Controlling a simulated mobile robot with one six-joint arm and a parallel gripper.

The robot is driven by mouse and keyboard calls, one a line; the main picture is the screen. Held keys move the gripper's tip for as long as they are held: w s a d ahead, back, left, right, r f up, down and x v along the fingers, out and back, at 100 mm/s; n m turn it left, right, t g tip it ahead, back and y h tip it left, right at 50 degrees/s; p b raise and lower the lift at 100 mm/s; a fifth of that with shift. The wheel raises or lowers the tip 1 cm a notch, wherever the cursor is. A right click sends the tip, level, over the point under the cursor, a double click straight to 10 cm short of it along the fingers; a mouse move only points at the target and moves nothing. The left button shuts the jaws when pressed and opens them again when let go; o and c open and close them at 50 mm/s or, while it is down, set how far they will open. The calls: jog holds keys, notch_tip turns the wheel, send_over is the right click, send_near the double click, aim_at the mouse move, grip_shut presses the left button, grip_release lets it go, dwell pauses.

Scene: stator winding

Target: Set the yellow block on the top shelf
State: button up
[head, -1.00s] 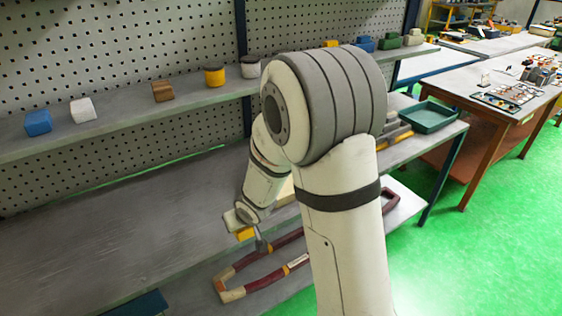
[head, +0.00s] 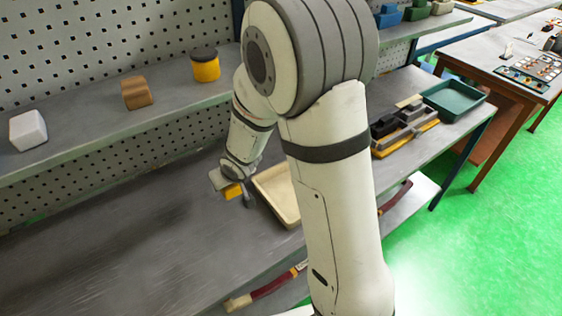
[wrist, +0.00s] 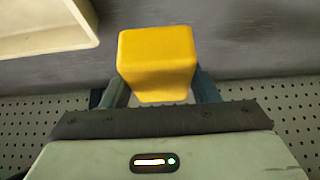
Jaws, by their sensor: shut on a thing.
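The yellow block (wrist: 158,62) sits between the fingers of my gripper (wrist: 160,92) in the wrist view. My gripper is shut on it. In the head view the yellow block (head: 233,191) shows under my gripper (head: 236,196), over the grey middle shelf (head: 130,245), left of a cream tray. The top shelf (head: 90,137) runs along the pegboard at the upper left, higher than my gripper. I cannot tell how far above the middle shelf the block is.
On the top shelf stand a white block (head: 28,130), a wooden block (head: 136,93) and a yellow jar with a dark lid (head: 205,66), with bare gaps between them. A cream tray (head: 279,198) lies on the middle shelf. A green tray (head: 453,101) stands further right.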

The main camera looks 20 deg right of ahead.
jog(key=b, duration=0.5)
send_over(231, 203)
jog(key=s, duration=0.2)
jog(key=f, duration=0.6)
jog(key=shift+d, duration=0.35)
jog(key=shift+f+b, duration=0.45)
jog(key=shift+f, duration=1.45)
jog(key=shift+f, duration=0.25)
jog(key=o, duration=1.1)
jog(key=shift+r, duration=0.1)
